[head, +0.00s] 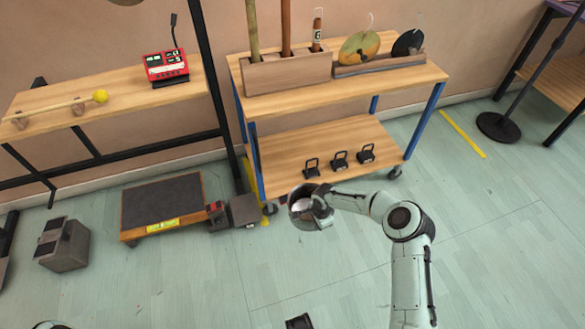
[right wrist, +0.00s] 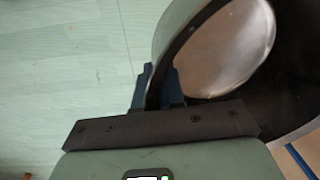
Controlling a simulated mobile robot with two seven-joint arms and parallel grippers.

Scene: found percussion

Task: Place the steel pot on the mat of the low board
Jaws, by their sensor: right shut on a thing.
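The steel pot (head: 299,213) hangs in the air in front of the wooden cart, its open mouth showing. My right gripper (head: 322,206) is shut on its rim. In the right wrist view, the rim of the pot (right wrist: 228,48) sits between the two fingers of the gripper (right wrist: 160,88). The low board (head: 131,209) stands on the floor to the left, with a dark mat (head: 162,198) on top and a yellow label on its front. The mat is bare. The pot is apart from it, to its right.
A dark grey block with a red part (head: 238,209) stands at the low board's right end. A grey box (head: 62,245) is on the floor to its left. The wooden cart (head: 330,155) holds several objects behind the pot. The floor in front of the board is clear.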

